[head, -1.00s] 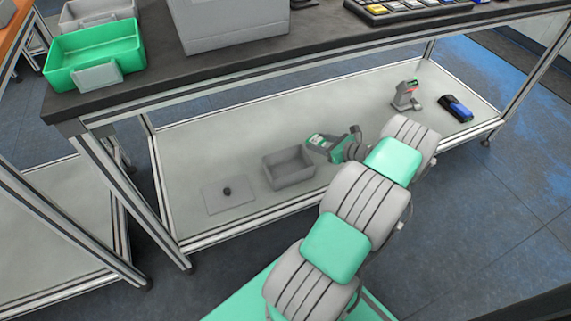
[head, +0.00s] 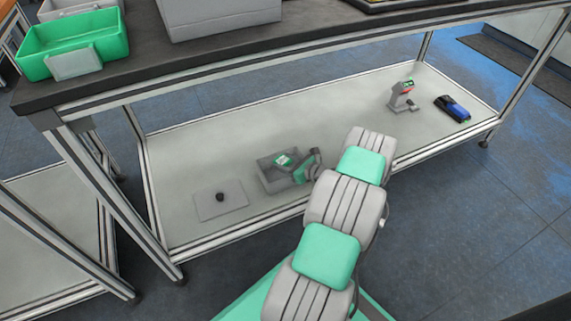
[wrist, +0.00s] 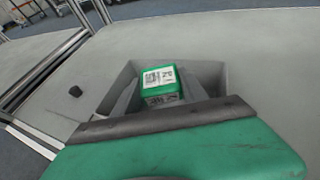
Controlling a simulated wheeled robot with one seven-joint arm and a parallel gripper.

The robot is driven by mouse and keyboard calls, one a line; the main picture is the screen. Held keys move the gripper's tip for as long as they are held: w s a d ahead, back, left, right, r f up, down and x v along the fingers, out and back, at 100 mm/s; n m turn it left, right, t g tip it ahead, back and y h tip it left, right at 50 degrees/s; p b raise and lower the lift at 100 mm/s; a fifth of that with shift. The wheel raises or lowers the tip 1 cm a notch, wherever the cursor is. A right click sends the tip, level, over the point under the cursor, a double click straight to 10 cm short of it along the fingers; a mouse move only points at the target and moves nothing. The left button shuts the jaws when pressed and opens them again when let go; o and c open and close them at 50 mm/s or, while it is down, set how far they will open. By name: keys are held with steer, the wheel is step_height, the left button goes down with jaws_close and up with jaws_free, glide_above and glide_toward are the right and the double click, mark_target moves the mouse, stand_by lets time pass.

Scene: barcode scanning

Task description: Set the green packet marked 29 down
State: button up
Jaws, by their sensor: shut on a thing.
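The green packet (wrist: 160,84) has a white label with print on its top face; the number is too small to read surely. It also shows in the head view (head: 283,160). My gripper (wrist: 152,100) is shut on the packet, with a finger on each side. The packet is over the grey open bin (wrist: 208,76) on the lower shelf. The bin also shows in the head view (head: 268,176). Whether the packet touches the bin floor cannot be told. My wrist housing hides the near part of the bin.
A flat grey plate with a dark knob (head: 220,197) lies left of the bin. A scanner on a stand (head: 403,96) and a blue-black device (head: 452,109) are at the shelf's right. The tabletop (head: 140,75) overhangs the shelf.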

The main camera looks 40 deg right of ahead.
steer(key=shift+f+b, duration=0.55)
steer(key=shift+f, duration=0.1)
steer(key=o, duration=1.5)
steer(key=shift+r, duration=0.15)
